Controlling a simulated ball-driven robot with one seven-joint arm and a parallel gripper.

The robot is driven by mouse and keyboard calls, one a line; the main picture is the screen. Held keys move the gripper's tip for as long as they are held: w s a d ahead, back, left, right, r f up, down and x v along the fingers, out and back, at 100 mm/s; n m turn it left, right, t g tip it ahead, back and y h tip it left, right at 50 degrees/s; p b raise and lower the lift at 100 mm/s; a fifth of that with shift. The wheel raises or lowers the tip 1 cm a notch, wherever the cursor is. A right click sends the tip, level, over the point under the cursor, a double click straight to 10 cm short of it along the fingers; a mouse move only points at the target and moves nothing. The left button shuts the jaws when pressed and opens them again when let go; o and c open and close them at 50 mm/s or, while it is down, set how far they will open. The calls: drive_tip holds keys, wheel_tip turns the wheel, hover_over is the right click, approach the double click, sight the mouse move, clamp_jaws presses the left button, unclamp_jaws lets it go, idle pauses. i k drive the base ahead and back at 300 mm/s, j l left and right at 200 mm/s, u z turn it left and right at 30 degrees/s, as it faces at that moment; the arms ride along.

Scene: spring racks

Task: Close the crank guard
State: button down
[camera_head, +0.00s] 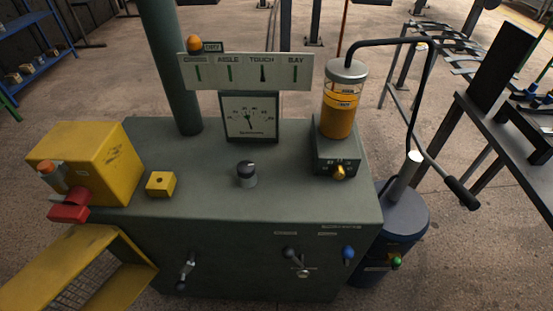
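A yellow frame with a wire mesh panel (45,265), which looks like the crank guard, is at the lower left. It stands out at an angle beside the left end of the green-grey cabinet (250,205), with its lower part cut off by the picture edge. It appears swung open, away from the cabinet front. A small metal crank-like handle (187,268) is uncovered on the left of the cabinet front. My gripper is not in view.
A gauge (249,117), a black knob (246,173) and an amber cylinder (340,108) stand on top. A blue drum (400,220) with a long pump handle (461,193) is at right.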

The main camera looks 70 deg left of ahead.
sight(36, 286)
drive_tip(key=k+u, duration=0.1)
drive_tip(key=u, duration=0.25)
drive_tip(key=k+j+u, duration=0.1)
drive_tip(key=u, duration=0.25)
drive_tip(key=k+j+u, duration=0.25)
drive_tip(key=k+j, duration=0.15)
drive_tip(key=j, duration=0.25)
drive_tip(key=k+j+u, duration=0.15)
drive_tip(key=j, duration=0.25)
drive_tip(key=k+j+u, duration=0.1)
drive_tip(key=k+j, duration=0.3)
drive_tip(key=j, duration=0.15)
drive_tip(key=k+j, duration=0.1)
drive_tip(key=j, duration=0.25)
drive_tip(key=k+j, duration=0.15)
drive_tip(key=j, duration=0.15)
drive_tip(key=k+j, duration=0.1)
drive_tip(key=j, duration=0.2)
drive_tip(key=j+u, duration=0.3)
drive_tip(key=u, duration=0.15)
drive_tip(key=j+u, duration=0.3)
drive_tip(key=u, duration=0.15)
